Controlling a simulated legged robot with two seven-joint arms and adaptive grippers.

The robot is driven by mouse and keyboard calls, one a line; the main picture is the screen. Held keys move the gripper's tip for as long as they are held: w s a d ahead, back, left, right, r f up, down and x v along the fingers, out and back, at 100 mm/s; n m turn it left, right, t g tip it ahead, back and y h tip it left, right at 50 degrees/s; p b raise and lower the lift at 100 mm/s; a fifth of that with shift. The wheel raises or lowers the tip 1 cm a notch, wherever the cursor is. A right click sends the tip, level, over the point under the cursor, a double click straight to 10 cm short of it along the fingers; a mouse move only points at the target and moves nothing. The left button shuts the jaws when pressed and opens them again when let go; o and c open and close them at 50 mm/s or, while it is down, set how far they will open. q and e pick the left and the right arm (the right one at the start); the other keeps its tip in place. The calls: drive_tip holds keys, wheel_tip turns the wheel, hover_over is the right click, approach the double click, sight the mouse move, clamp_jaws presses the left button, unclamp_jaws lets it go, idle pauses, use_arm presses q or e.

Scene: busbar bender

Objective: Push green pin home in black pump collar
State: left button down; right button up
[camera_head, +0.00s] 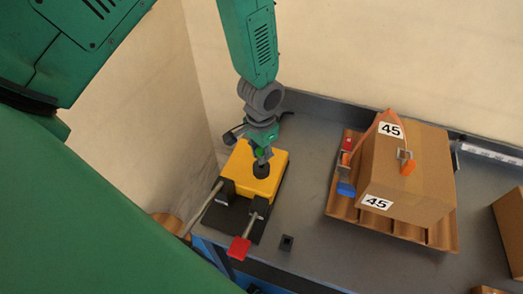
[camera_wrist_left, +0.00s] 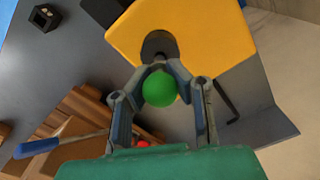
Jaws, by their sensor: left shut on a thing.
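The green pin (camera_wrist_left: 160,88) shows its round head between my left gripper's fingers in the left wrist view. My left gripper (camera_wrist_left: 160,67) is shut on it. In the head view my left gripper (camera_head: 262,154) points down from above at the black pump collar (camera_head: 261,170), which stands on top of the yellow block (camera_head: 242,162). The collar also shows in the left wrist view (camera_wrist_left: 157,42), just beyond the fingertips. The pin's shank is hidden behind its head, so I cannot tell how deep it sits in the collar. My right gripper is not in view.
The yellow block sits in a black clamp (camera_head: 230,215) with a red handle (camera_head: 239,248) near the grey bench's left end. A small black socket (camera_head: 287,242) lies at the front edge. A cardboard box (camera_head: 405,170) on a brown pallet (camera_head: 340,207) stands to the right.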

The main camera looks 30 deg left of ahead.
sight(261, 165)
use_arm(q)
drive_tip(key=shift+f+b, duration=1)
drive_tip(key=shift+f, duration=0.7)
drive_tip(key=c, duration=1.4)
unclamp_jaws()
drive_tip(key=shift+c, duration=0.2)
drive_tip(key=shift+w+r, duration=0.1)
drive_tip(key=shift+r, duration=0.35)
wheel_tip(261, 165, up, 10)
drive_tip(key=shift+f, duration=0.25)
drive_tip(key=shift+r, duration=0.7)
